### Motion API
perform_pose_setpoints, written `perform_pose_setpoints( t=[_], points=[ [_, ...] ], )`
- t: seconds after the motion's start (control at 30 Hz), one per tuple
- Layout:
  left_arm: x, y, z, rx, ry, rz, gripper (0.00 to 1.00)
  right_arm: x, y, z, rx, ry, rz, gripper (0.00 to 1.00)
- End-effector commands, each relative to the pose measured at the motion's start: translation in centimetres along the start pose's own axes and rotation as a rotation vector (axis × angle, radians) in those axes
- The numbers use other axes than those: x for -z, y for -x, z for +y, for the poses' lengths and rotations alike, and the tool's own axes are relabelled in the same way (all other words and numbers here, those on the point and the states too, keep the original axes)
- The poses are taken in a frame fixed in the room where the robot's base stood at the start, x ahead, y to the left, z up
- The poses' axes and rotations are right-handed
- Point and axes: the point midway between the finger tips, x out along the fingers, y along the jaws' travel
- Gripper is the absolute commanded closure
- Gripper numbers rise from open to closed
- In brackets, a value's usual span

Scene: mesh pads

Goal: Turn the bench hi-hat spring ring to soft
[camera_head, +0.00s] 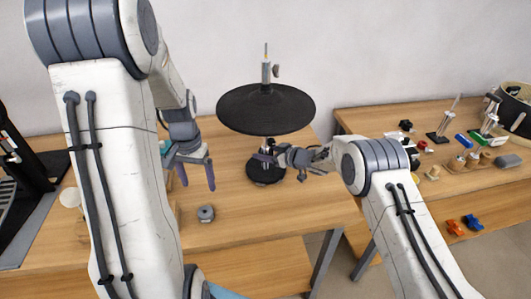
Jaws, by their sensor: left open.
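The bench hi-hat has a wide black cymbal pad (266,110) on an upright stand with a round black base (266,174) on the wooden bench. A silver rod and clutch (266,72) rise above the pad. My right gripper (264,158) is under the pad, at the stand's lower column just above the base. Its fingers are small and overlap the column, so I cannot tell whether they grip anything. The spring ring and its setting cannot be made out there. My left gripper (197,178) is open and empty above the bench, left of the stand.
A small grey round part (206,213) lies on the bench below my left gripper. Black equipment (22,175) stands at the far left.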

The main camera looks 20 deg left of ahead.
Motion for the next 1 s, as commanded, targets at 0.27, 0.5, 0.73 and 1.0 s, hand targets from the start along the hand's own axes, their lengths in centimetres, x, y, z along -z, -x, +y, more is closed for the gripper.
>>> perform_pose_setpoints(
  t=[0.27, 0.5, 0.73, 1.0],
  points=[
    [0.0, 0.0, 0.0, 0.0, 0.0, 0.0, 0.15, 0.2, 0.0, 0.0, -0.001, 0.002, 0.002, 0.04],
    [0.0, 0.0, 0.0, 0.0, 0.0, 0.0, 0.15, 0.1, 0.7, 0.1, -0.001, 0.0, 0.0, 0.04],
    [0.0, 0.0, 0.0, 0.0, 0.0, 0.0, 0.15, 0.2, 4.2, 0.2, -0.004, -0.001, 0.0, 0.04],
    [0.0, 0.0, 0.0, 0.0, 0.0, 0.0, 0.15, 0.2, 9.6, 0.1, -0.003, 0.0, 0.002, 0.04]
  ],
)
